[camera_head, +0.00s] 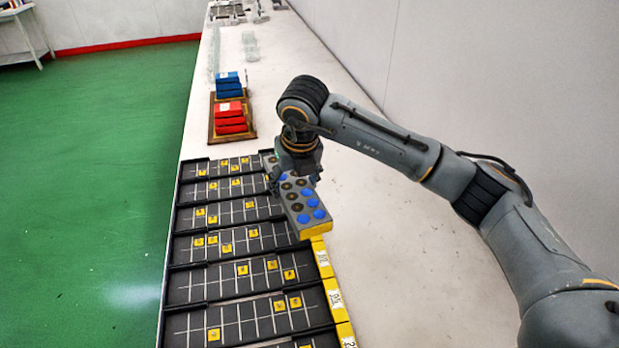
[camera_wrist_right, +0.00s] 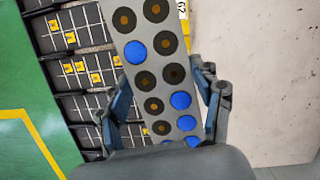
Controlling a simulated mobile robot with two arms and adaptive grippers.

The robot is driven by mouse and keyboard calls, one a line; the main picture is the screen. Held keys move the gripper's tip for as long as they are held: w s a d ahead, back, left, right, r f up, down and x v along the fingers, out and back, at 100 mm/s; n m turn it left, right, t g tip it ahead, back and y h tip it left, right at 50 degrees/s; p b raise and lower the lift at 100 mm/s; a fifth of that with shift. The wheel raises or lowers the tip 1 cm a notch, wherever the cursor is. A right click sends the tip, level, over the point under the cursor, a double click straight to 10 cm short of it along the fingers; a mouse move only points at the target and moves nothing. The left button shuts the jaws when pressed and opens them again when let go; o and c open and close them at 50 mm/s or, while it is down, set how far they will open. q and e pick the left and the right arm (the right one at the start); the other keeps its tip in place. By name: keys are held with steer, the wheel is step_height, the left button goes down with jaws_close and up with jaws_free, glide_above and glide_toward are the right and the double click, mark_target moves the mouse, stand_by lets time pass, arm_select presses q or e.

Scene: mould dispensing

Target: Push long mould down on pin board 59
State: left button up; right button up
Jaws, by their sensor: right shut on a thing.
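The long mould (camera_head: 306,207) is a grey block with blue and dark round spots on top and a yellow end face. It lies over the right ends of the pin boards in the head view; how high it is above them I cannot tell. My right gripper (camera_head: 295,176) is shut on it, with one finger on each long side in the right wrist view (camera_wrist_right: 168,105). Black pin boards (camera_head: 205,247) with white grid lines and yellow numbered squares lie in a row. Board 59 cannot be picked out, as the labels are too small. My left gripper is out of view.
Yellow number labels (camera_head: 333,291) run along the boards' right ends. Red blocks (camera_head: 230,118) and blue blocks (camera_head: 228,84) are stacked on wooden trays farther back. Clear containers (camera_head: 251,46) stand beyond. The white table (camera_head: 380,270) is bare at right, beside the wall.

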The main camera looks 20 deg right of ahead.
steer(key=s+a+f+n+g+y+p, duration=0.25)
steer(key=s+a+n+p, duration=0.6)
steer(key=a+n, duration=0.65)
arm_select(q)
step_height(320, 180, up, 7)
steer(key=b, duration=0.2)
arm_select(e)
steer(key=shift+n+y, duration=0.25)
steer(key=shift+n, duration=0.35)
steer(key=shift+s+d+f, duration=0.1)
steer(key=shift+d+f, duration=0.15)
steer(key=shift+f, duration=0.45)
steer(key=shift+s+d+f, duration=0.1)
steer(key=shift+d+f, duration=0.1)
steer(key=shift+f, duration=0.45)
steer(key=shift+s+d+f, duration=0.1)
steer(key=shift+d+f, duration=0.15)
steer(key=shift+f, duration=0.45)
arm_select(q)
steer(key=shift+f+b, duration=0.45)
steer(key=shift+b, duration=0.15)
arm_select(e)
steer(key=shift+f, duration=0.45)
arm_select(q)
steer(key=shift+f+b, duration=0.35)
arm_select(e)
steer(key=shift+f, duration=0.3)
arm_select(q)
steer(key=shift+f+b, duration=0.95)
